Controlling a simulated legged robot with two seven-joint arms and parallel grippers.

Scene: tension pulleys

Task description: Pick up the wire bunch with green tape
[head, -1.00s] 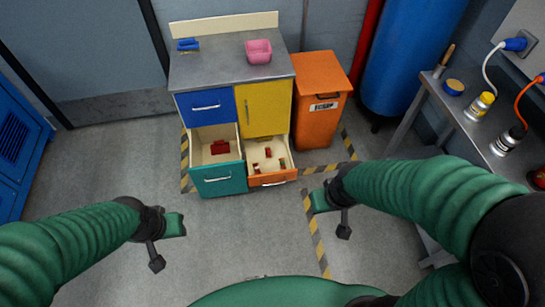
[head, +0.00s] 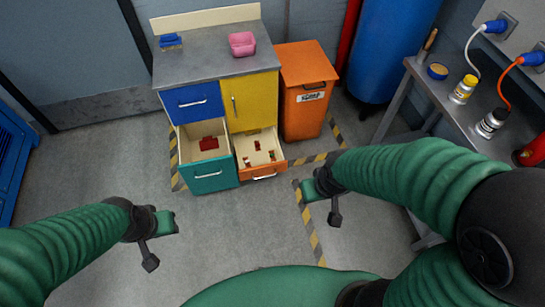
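I cannot make out a wire bunch with green tape in the head view. Small red and dark items (head: 258,146) lie in the open orange drawer (head: 265,172), too small to identify. A dark red item (head: 208,143) lies in the open teal drawer (head: 209,177). My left gripper (head: 158,243) is open and empty above the floor at the lower left. My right gripper (head: 322,205) is open and empty above the floor right of the drawers. Both are well apart from the cabinet.
The cabinet top (head: 207,65) holds a blue item (head: 171,41) and a pink basket (head: 242,44). An orange bin (head: 303,105) stands beside it. A workbench (head: 450,110) at right holds cans (head: 464,90) and a blue-and-yellow roll (head: 437,72). Floor before the drawers is clear.

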